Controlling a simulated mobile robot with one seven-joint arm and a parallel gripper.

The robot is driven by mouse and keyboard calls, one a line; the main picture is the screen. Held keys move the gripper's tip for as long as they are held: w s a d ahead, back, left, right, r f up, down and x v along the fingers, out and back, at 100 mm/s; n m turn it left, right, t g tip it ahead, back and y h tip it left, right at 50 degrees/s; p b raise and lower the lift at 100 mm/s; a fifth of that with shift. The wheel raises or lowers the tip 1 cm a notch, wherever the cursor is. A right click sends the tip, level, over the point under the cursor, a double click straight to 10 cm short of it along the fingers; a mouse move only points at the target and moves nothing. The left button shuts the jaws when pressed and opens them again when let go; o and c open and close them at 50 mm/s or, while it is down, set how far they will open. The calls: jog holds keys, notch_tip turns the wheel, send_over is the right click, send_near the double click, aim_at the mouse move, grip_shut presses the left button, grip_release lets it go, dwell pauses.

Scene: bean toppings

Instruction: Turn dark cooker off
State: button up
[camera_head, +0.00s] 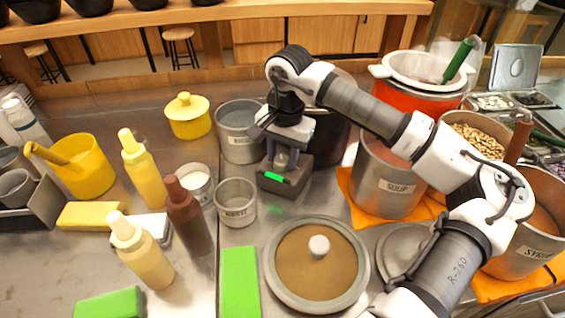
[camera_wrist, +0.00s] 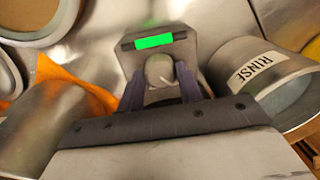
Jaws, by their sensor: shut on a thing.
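The dark cooker (camera_head: 285,186) is a grey base with a lit green display, in the middle of the counter in the head view. In the wrist view, its green display (camera_wrist: 160,41) is lit above a round grey knob (camera_wrist: 159,68). My gripper (camera_head: 286,158) points down at the cooker. In the wrist view, my gripper's fingers (camera_wrist: 160,84) lie on both sides of the knob and are shut on it. A dark pot (camera_head: 328,135) stands behind my gripper, partly hidden by my arm.
A metal pot (camera_wrist: 262,72) labelled RINSE stands close beside the cooker. A SOUP pot (camera_head: 390,184) stands to the right on an orange mat. A small metal container (camera_head: 236,203) and a large lidded pot (camera_head: 318,262) are in front. Sauce bottles (camera_head: 186,215) stand at left.

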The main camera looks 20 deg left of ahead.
aim_at(286, 158)
jog(key=n+b, duration=0.2)
jog(key=n, duration=0.1)
jog(key=shift+f+b, duration=0.15)
jog(key=shift+b, duration=0.25)
jog(key=shift+n+b, duration=0.65)
jog(key=shift+n, duration=0.75)
jog(key=shift+r, duration=0.2)
jog(key=o, duration=1)
jog(key=shift+r, duration=0.1)
jog(key=r, duration=0.9)
jog(key=r+b, duration=0.1)
jog(key=r, duration=0.3)
jog(key=shift+w+d+r, duration=0.2)
jog(key=shift+d+r, duration=0.1)
jog(key=shift+d, duration=0.05)
